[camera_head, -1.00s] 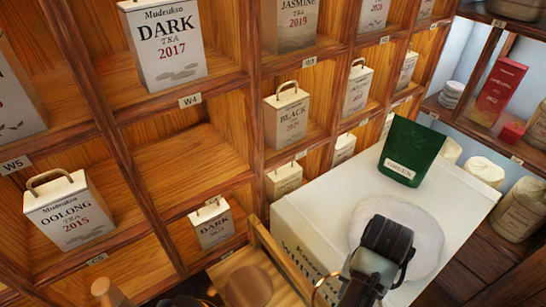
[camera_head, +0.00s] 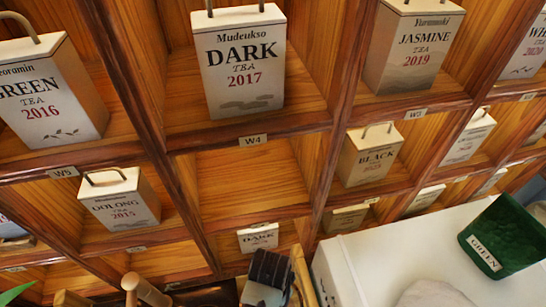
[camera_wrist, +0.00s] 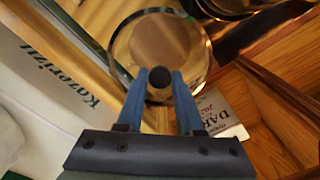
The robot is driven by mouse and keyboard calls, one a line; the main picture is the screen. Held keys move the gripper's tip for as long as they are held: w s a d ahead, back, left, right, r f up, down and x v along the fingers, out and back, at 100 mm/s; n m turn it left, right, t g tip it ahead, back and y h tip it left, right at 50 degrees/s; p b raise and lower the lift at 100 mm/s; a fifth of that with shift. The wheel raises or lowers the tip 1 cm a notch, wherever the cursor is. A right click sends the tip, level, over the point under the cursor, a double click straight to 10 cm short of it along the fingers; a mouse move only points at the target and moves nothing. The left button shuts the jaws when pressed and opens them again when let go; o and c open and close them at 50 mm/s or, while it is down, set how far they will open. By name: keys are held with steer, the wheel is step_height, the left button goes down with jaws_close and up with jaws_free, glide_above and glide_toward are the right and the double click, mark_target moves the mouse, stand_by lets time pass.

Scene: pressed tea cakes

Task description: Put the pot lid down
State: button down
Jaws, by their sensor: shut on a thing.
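The pot lid (camera_wrist: 130,45) is a round, see-through disc with a shiny metal rim and a dark round knob. My gripper (camera_wrist: 158,85) is shut on the knob, with one blue finger on each side in the wrist view. The lid hangs in front of the gripper, left of a small DARK tea box (camera_wrist: 222,112). In the head view my gripper (camera_head: 272,280) is at the bottom edge, just below that same box, and I cannot make out the lid there. A dark round vessel with a shiny rim (camera_wrist: 240,12) shows partly at the wrist view's top; I cannot tell whether it is the pot.
A wooden shelf (camera_head: 250,160) with tea boxes fills the head view. A white box (camera_head: 375,255) stands at lower right, with a green GREEN container (camera_head: 500,237) on it. Wooden handles (camera_head: 145,288) stick up at lower left. The cubby under W4 is empty.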

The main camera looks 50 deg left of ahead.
step_height(320, 180, down, 10)
steer(key=shift+w+r, duration=0.1)
stand_by(0.4)
steer(key=c, duration=0.5)
jaws_free()
steer(key=shift+c, duration=0.2)
step_height(320, 180, up, 12)
